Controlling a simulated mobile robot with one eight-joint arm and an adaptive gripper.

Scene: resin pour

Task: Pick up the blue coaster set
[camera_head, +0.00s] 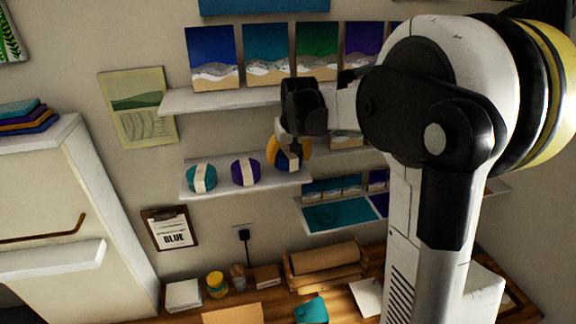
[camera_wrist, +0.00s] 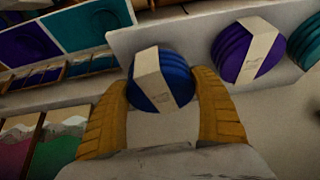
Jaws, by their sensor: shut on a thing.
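The blue coaster set (camera_head: 286,163) is a round dark-blue stack with a pale paper band, at the right end of the lower shelf's row. In the wrist view the blue coaster set (camera_wrist: 176,69) sits between the two yellow fingers of my gripper (camera_wrist: 160,84). My gripper (camera_head: 289,150) is shut on it, one finger on each side. The set is at the shelf; I cannot tell whether it still touches the board.
A purple coaster set (camera_head: 246,172) and a teal one (camera_head: 201,178) stand to the left on the lower shelf (camera_head: 250,188). An upper shelf (camera_head: 225,100) with paintings is above. A clipboard (camera_head: 172,228) reading "BLUE" hangs below, over a cluttered wooden bench (camera_head: 345,289).

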